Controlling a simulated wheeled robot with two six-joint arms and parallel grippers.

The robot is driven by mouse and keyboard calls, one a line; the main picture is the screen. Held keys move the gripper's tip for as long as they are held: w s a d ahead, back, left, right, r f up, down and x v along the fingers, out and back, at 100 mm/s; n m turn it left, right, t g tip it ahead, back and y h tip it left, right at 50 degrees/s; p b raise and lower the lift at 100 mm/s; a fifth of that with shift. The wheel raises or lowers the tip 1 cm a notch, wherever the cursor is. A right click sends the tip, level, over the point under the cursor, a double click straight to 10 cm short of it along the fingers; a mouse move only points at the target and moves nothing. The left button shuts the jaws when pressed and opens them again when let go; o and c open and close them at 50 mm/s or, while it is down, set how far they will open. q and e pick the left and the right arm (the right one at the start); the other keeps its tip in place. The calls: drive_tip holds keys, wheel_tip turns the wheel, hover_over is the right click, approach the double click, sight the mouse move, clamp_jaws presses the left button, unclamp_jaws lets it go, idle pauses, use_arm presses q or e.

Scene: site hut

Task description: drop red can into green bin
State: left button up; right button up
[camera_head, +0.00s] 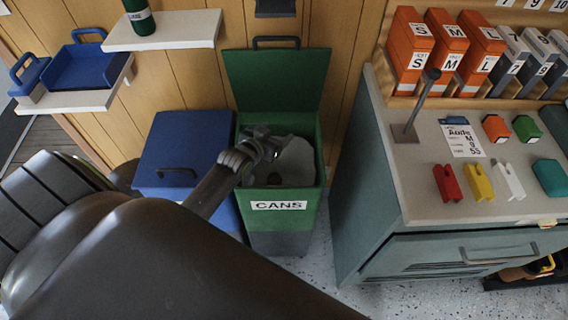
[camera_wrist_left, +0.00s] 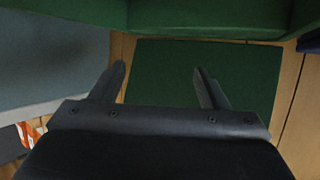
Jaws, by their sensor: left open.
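The green bin (camera_head: 312,199), labelled CANS, stands on the floor with its green lid (camera_head: 276,75) swung up against the wall. Its mouth is open and shows a pale interior; a small dark patch inside is unclear. My left gripper (camera_head: 266,146) is over the bin's mouth. In the left wrist view my left gripper (camera_wrist_left: 160,78) has its two fingers spread with nothing between them, and the green lid (camera_wrist_left: 235,80) is behind them. I see no red can in either view; the bin's depth is partly hidden by my arm. My right gripper is not in view.
A closed blue bin (camera_head: 185,138) stands directly left of the green bin. A grey-green cabinet (camera_head: 370,185) is at the right, with an upright post (camera_head: 415,110) and small coloured blocks on top. White shelves at upper left hold a green bottle (camera_head: 139,18) and blue trays (camera_head: 85,68).

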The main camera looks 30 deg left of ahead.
use_arm(q)
drive_tip(key=v, duration=1.7)
drive_tip(key=shift+s+r, duration=0.15)
drive_tip(key=shift+s, duration=0.05)
